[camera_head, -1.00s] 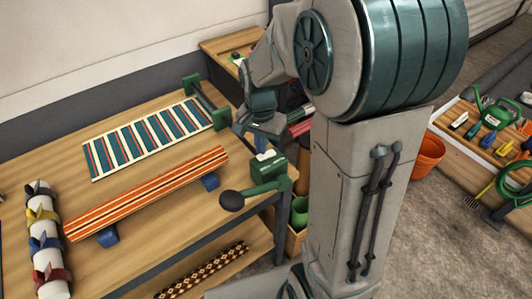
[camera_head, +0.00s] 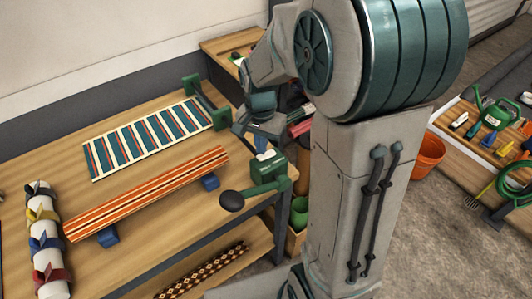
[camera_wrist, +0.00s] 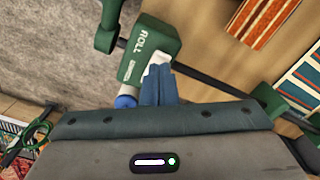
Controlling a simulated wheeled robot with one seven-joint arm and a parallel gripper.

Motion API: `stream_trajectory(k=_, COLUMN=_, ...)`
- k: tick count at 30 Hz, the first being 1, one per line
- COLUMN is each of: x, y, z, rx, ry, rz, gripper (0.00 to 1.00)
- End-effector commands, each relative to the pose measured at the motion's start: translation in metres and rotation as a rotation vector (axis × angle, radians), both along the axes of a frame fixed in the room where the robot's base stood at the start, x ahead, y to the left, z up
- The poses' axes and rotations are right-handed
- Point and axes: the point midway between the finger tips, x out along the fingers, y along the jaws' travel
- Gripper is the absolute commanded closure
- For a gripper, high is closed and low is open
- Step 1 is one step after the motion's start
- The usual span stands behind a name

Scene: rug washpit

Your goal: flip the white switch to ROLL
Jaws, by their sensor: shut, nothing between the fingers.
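The green switch box (camera_head: 268,170) sits at the bench's right end, beside a dark crank knob. In the wrist view the box (camera_wrist: 150,48) shows the word ROLL and a smaller label that I cannot read. The white switch (camera_wrist: 157,61) is on the box beside the fingertips; it also shows in the head view (camera_head: 264,156). My gripper (camera_wrist: 158,72) is shut and empty, its blue fingers right at the switch, partly hiding it. I cannot tell whether they touch, nor which way the switch is set.
An orange striped roll (camera_head: 150,192) lies on blue supports on the bench, with a striped rug (camera_head: 148,138) behind it. The crank knob (camera_head: 232,201) sticks out at the bench's front. A green bracket (camera_head: 196,84) stands behind my gripper. An orange bucket (camera_head: 428,157) is on the floor.

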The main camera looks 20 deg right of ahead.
Motion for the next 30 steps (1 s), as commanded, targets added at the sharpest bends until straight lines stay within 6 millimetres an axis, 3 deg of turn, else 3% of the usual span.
stream_trajectory(k=30, x=0.0001, y=-0.0001, z=-0.0096, rx=0.0, ry=0.0, rz=0.0, gripper=1.0)
